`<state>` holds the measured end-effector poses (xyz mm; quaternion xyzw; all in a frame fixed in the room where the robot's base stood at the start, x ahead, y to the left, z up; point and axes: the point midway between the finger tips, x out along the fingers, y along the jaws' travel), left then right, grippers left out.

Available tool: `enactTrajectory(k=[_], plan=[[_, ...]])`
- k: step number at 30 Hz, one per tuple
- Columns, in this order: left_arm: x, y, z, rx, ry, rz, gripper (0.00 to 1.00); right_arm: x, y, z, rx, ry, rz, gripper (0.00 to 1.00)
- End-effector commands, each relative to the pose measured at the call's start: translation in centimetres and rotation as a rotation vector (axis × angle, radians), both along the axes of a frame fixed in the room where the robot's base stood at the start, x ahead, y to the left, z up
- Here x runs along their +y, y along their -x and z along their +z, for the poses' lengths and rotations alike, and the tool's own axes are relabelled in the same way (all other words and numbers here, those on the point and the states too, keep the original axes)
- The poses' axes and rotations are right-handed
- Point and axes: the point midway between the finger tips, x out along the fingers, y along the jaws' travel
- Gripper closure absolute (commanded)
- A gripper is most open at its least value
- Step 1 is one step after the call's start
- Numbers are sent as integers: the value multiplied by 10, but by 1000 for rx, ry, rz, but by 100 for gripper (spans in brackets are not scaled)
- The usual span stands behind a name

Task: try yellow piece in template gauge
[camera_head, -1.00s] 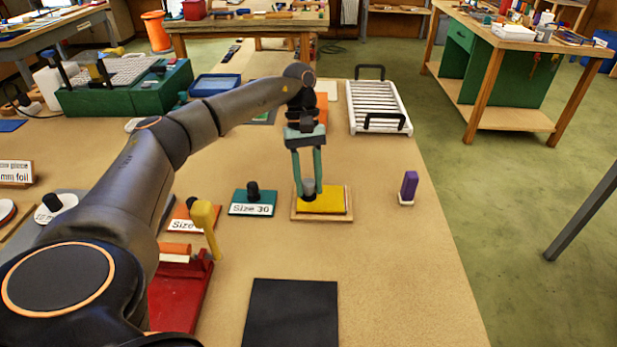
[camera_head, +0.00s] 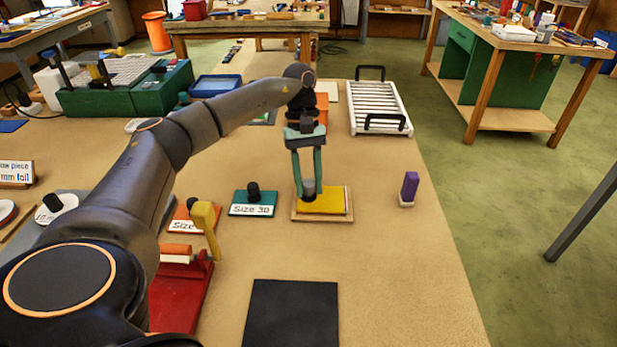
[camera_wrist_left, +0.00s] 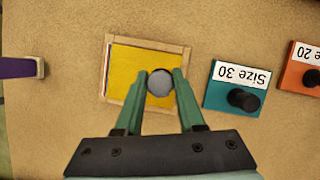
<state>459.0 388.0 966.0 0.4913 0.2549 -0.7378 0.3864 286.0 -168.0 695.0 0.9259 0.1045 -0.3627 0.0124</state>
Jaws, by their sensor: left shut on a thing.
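The yellow piece (camera_head: 326,201) is a flat plate with a grey knob (camera_head: 308,187). It lies over the template gauge (camera_head: 322,217), a light wooden frame on the bench. My left gripper (camera_head: 308,190) is shut on the grey knob, with its green fingers pointing down. In the left wrist view the yellow piece (camera_wrist_left: 140,75) shows inside the wooden rim (camera_wrist_left: 148,42), with a narrow gap along its left side. I cannot tell whether it sits fully down in the frame. My right gripper is not in view.
A teal "Size 30" block (camera_head: 253,203) and an orange size block (camera_head: 186,222) stand left of the gauge. A dark mat (camera_head: 291,312) lies in front; the bench between is clear.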

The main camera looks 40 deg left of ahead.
Motion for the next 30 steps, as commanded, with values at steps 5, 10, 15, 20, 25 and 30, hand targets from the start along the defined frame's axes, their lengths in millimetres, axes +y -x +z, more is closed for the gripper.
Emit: enactTrajectory(k=[5,10,15,20,25,30], plan=[[0,0,0,-1,1,0,100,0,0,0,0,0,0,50],[0,0,0,-1,1,0,100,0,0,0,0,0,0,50],[0,0,0,0,1,0,100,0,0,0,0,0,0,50],[0,0,-1,-1,1,0,100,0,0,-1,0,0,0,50],[0,0,-5,0,1,0,100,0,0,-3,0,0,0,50],[0,0,-9,0,1,0,100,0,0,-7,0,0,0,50]])
